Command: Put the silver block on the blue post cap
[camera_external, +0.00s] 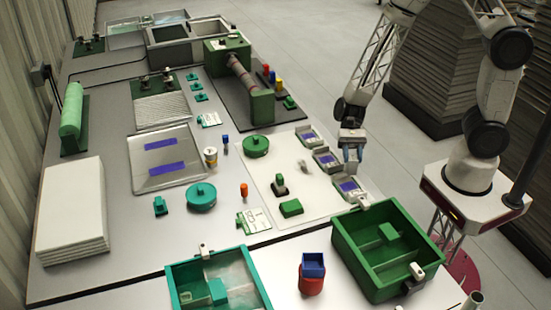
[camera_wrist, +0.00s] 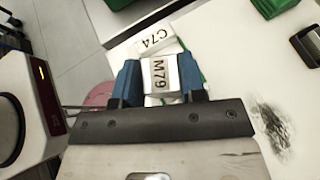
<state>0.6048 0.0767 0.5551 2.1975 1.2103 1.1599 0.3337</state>
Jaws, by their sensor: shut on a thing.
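My gripper (camera_wrist: 160,80) is shut on a pale grey block (camera_wrist: 160,74) with a label reading M79, held between its two blue fingers in the wrist view. This looks like the silver block. In the external view my gripper (camera_external: 351,156) hangs over the right edge of the white mat, near the grey trays, and mostly hides the block. A blue square cap (camera_external: 313,262) sits on a red round post (camera_external: 311,283) on the front table, well away from my gripper. The cap does not show clearly in the wrist view.
Grey trays with purple pads (camera_external: 325,160) line the mat's right edge. A green open bin (camera_external: 428,238) stands right of the post, and a teal bin (camera_external: 180,285) left of it. A green block (camera_external: 291,208) and dark stamp-like piece (camera_external: 280,185) lie on the white mat (camera_external: 255,195).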

